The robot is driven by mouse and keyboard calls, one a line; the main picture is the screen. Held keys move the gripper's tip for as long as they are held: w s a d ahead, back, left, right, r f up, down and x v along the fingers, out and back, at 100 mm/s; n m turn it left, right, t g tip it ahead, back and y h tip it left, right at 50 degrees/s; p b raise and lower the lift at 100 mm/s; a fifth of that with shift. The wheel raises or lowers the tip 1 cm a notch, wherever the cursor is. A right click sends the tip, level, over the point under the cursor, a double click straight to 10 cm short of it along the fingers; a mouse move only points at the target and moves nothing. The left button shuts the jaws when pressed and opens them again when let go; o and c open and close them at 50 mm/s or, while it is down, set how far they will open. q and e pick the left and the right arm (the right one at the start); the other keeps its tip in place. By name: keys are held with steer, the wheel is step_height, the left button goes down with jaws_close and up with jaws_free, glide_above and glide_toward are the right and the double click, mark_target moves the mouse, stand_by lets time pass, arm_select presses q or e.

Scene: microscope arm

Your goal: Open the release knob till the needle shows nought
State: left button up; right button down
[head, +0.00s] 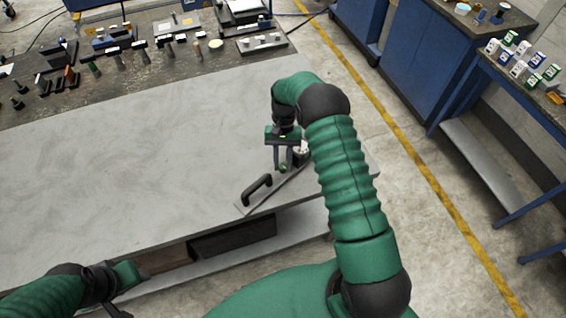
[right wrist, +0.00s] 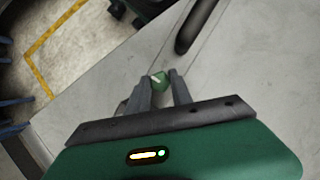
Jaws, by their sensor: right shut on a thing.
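A small green knob (right wrist: 159,80) with a pale mark on it shows between the fingertips of my right gripper (right wrist: 163,84) in the right wrist view. The gripper is shut on the knob. In the head view my right gripper (head: 283,163) points down at the knob, above a flat plate (head: 247,208) at the bench's edge. A dark round part with a whitish top (head: 301,149), perhaps the gauge, stands beside it, partly hidden by my arm. Its needle cannot be read. My left gripper (head: 130,273) is low at the left; its fingers are not clear.
A black handle (head: 257,189) stands on the plate's near end; it shows in the right wrist view (right wrist: 190,30) too. The grey bench top (head: 130,160) is clear to the left. Tools (head: 140,52) lie along its back. Blue cabinets (head: 405,60) stand at the right.

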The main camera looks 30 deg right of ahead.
steer(key=shift+n, duration=0.3)
steer(key=c, duration=1.1)
jaws_free()
steer(key=shift+r+m+p, duration=0.1)
steer(key=shift+m+p, duration=0.2)
steer(key=shift+m, duration=0.5)
steer(key=m+t+p, duration=0.1)
steer(key=m, duration=0.3)
steer(key=m+t+y+p, duration=0.1)
steer(key=m+t+p, duration=0.1)
steer(key=m, duration=0.2)
steer(key=s+m+t+p, duration=0.1)
steer(key=m+p, duration=0.1)
steer(key=m, duration=0.2)
steer(key=shift+d+r+t+y, duration=0.2)
steer(key=shift+r+t+y, duration=0.1)
steer(key=shift+y, duration=0.1)
steer(key=shift+w+d+r+b, duration=0.15)
steer(key=shift+d+r+b, duration=0.35)
steer(key=shift+r+b, duration=0.25)
steer(key=b+v, duration=0.2)
steer(key=v, duration=1.2)
steer(key=shift+a+r, duration=0.1)
steer(key=shift+r, duration=0.05)
